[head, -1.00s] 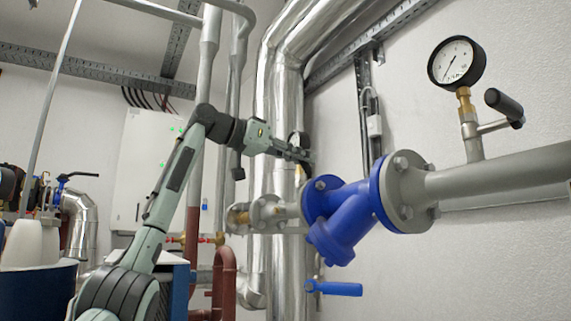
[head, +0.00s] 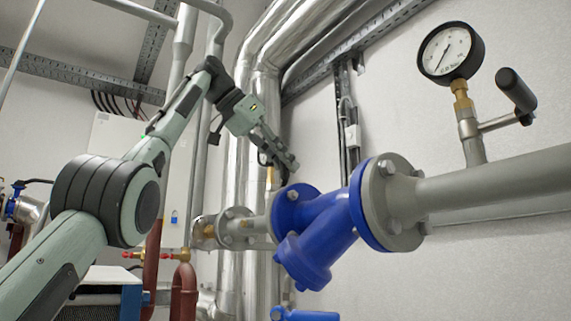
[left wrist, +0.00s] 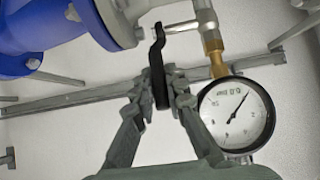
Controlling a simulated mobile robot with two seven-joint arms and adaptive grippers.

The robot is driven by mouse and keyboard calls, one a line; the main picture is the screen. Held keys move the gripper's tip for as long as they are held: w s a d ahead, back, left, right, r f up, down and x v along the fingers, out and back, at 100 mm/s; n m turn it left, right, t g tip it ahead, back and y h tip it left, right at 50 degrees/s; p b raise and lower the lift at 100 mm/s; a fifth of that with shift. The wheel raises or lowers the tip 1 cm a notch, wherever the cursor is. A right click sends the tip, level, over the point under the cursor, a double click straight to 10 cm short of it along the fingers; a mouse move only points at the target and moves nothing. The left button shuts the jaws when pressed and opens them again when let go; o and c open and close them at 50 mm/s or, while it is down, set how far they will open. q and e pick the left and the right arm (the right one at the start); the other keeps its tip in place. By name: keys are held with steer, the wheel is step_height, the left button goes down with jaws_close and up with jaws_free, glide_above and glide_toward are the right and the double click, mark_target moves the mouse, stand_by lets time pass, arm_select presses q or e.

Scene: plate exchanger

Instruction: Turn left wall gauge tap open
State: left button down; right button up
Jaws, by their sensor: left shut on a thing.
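In the left wrist view, my left gripper (left wrist: 158,88) is shut on the black tap lever (left wrist: 157,50), with the lever between its two fingers. The lever joins a small grey tap body with a brass fitting (left wrist: 214,55). A round white-faced gauge (left wrist: 238,113) with a black rim sits just right of the fingers. In the head view, my left gripper (head: 283,163) points down to the right, behind the blue strainer. There the gauge and the lever at the gripper cannot be made out clearly. My right gripper is not in view.
A blue flanged strainer (head: 322,235) stands in the pipe line beside the gripper. A second gauge (head: 449,52) with its own black-handled tap (head: 516,90) is on the grey pipe (head: 500,185) at right. Shiny insulated pipes (head: 262,110) rise behind my left arm.

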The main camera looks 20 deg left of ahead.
arm_select(q)
steer(key=shift+f, duration=0.1)
steer(key=c, duration=1.5)
jaws_free()
steer(key=shift+c, duration=0.2)
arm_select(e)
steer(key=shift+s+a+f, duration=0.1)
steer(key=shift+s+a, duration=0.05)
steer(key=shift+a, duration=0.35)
